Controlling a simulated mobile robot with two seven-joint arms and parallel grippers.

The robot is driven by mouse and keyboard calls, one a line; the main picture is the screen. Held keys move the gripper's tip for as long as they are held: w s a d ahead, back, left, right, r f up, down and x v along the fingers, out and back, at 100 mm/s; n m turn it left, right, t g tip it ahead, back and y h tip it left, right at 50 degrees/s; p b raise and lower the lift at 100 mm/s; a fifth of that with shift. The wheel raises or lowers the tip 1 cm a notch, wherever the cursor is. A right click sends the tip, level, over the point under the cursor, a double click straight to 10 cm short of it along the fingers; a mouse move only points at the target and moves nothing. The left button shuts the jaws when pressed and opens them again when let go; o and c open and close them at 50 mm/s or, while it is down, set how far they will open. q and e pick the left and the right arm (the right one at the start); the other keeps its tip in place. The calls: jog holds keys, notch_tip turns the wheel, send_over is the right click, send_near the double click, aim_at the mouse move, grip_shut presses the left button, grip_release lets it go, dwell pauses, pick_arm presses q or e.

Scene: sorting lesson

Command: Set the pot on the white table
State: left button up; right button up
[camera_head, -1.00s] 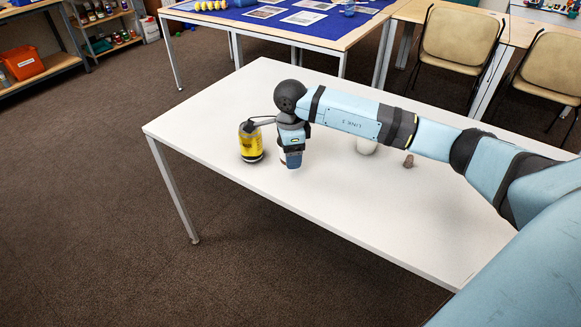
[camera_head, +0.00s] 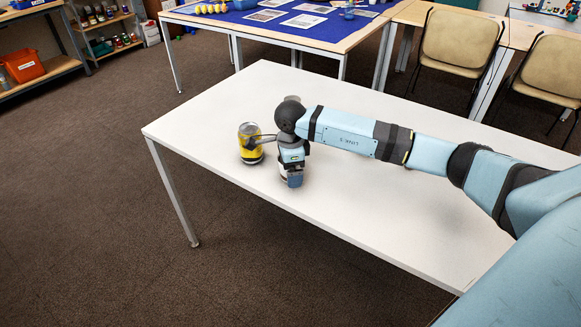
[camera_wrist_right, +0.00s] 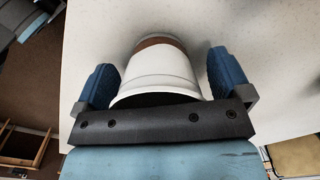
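The white pot (camera_wrist_right: 160,72) shows in the right wrist view between the two blue fingers of my right gripper (camera_wrist_right: 163,82). It has a brown band at its far end and a wide rim with a dark opening nearest the camera. A narrow gap shows between the pot and the right-hand finger; contact with the left-hand finger is unclear. In the head view my right gripper (camera_head: 291,178) points down low over the white table (camera_head: 215,120) and largely hides the pot. My left gripper is not in view.
A yellow and black jar (camera_head: 250,145) stands on the white table just left of my right wrist. The table's left and front areas are clear. A blue-topped table (camera_head: 290,30) and tan chairs (camera_head: 460,40) stand behind.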

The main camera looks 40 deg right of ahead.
jog(key=shift+r, duration=0.5)
pick_arm(q)
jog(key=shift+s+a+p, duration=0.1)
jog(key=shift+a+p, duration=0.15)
jog(key=shift+p, duration=0.85)
pick_arm(e)
notch_tip(320, 180, up, 11)
jog(key=shift+r, duration=0.2)
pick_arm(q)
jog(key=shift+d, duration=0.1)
